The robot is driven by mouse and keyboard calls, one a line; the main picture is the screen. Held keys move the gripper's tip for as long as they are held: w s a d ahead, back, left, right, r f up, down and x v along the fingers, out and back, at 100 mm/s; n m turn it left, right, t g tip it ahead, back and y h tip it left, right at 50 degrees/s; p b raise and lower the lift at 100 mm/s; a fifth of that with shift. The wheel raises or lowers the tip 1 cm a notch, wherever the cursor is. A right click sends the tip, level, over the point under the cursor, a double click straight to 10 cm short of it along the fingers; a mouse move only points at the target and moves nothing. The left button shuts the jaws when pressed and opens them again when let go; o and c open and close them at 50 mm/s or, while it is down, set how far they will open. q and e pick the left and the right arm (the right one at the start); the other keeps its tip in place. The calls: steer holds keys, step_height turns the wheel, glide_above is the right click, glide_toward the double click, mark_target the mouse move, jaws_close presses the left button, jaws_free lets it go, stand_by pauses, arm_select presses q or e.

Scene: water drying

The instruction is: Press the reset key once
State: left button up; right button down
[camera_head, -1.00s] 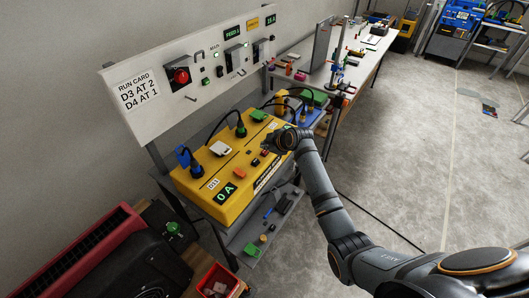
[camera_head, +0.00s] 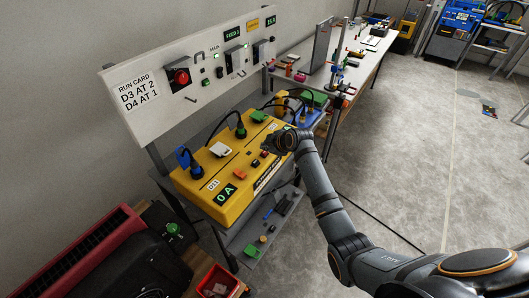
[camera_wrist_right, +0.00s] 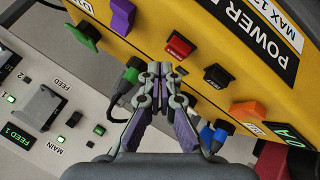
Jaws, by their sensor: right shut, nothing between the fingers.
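The yellow power box (camera_head: 213,203) stands on a grey stand under the sloping panel, with a green "0 A" display (camera_head: 227,194) on its front. In the right wrist view its face carries a red key (camera_wrist_right: 178,46), a black key (camera_wrist_right: 217,76) and an orange switch (camera_wrist_right: 247,111). I cannot read which key is marked reset. My right gripper (camera_head: 270,141) is over the box's right part, its fingers shut and empty. In the right wrist view its fingertips (camera_wrist_right: 160,68) appear just below the red key; contact cannot be told. My left gripper is not in view.
The white panel (camera_head: 150,112) holds a red knob (camera_head: 181,76) and several switches. Blue (camera_head: 189,160) and green (camera_head: 240,129) plugs with cables stand up from the box. A long workbench (camera_head: 352,70) is behind. The floor at right is mostly clear.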

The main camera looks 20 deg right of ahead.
mark_target(266, 153)
steer(key=shift+f, duration=0.15)
steer(key=shift+f, duration=0.25)
steer(key=shift+f+b, duration=0.35)
steer(key=shift+f, duration=0.1)
stand_by(0.6)
steer(key=shift+r, duration=0.15)
steer(key=shift+r+p, duration=0.7)
steer(key=shift+p, duration=0.15)
steer(key=shift+r, duration=0.1)
step_height(266, 153, up, 5)
steer(key=p, duration=0.4)
steer(key=shift+p, duration=0.4)
